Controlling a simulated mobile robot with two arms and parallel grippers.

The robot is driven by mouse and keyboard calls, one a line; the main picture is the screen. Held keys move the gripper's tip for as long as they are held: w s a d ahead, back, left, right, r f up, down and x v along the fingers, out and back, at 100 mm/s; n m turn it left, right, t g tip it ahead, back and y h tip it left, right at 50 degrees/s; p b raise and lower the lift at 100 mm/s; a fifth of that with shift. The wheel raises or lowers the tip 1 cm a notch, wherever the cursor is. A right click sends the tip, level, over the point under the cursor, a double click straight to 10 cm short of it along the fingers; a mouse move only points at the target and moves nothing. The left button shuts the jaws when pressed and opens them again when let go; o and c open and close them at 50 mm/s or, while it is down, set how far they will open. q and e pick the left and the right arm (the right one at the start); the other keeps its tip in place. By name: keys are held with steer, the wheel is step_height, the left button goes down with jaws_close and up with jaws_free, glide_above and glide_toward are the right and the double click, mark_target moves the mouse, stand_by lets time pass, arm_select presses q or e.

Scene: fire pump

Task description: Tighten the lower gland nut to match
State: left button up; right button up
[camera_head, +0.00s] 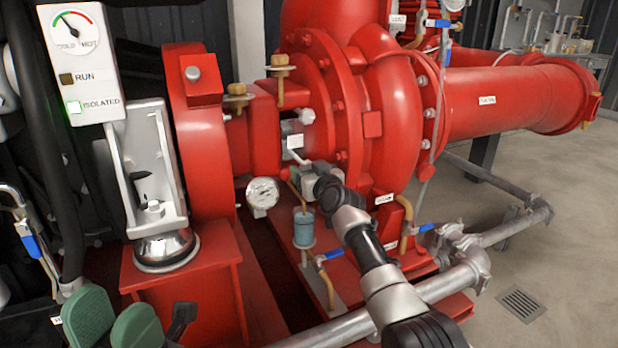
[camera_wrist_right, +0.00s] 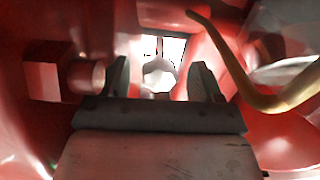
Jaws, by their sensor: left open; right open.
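A pale six-sided nut (camera_wrist_right: 160,76), which looks like the lower gland nut, sits straight ahead in the right wrist view. My right gripper (camera_wrist_right: 161,82) is open, one dark finger on each side of it; I cannot tell whether they touch it. In the head view my right gripper (camera_head: 313,176) reaches in below the pump's shaft gap, and its fingers are partly hidden. A silver nut (camera_head: 307,112), likely the upper gland nut, shows above it. My left gripper (camera_head: 113,316) is open and empty, its green fingers low at the left.
The red pump casing (camera_head: 385,110) stands close right of my right gripper. A pressure gauge (camera_head: 263,193) and a blue-grey cup (camera_head: 304,228) are close by. A copper tube (camera_wrist_right: 238,75) curves along the right in the wrist view. A control panel (camera_head: 82,62) shows ISOLATED lit green.

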steer(key=c, duration=0.9)
steer(key=shift+m, duration=0.8)
steer(key=o, duration=0.9)
